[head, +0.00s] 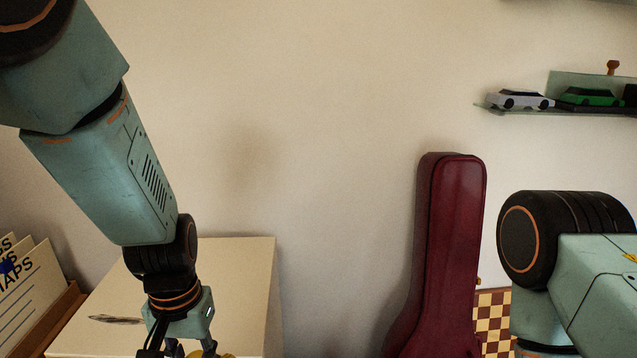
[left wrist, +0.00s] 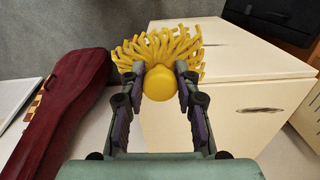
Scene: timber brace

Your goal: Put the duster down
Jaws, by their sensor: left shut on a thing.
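The duster (left wrist: 160,82) is yellow, with a rounded knob and a fan of thick soft strands. My left gripper (left wrist: 160,80) is shut on it, with a finger on each side of the knob in the left wrist view. In the head view my left gripper (head: 188,348) is at the bottom edge, in front of the cream cabinet (head: 238,270), and only a sliver of yellow shows beside it. In the left wrist view the strands overlap the cabinet's left edge; I cannot tell whether they touch it. My right arm shows at the right, its gripper out of view.
A dark red instrument case (head: 450,250) stands against the wall. Cards in a wooden holder (head: 68,310) are at left. A shelf (head: 560,110) with toy cars is at upper right. A chessboard (head: 492,320) is behind my right arm.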

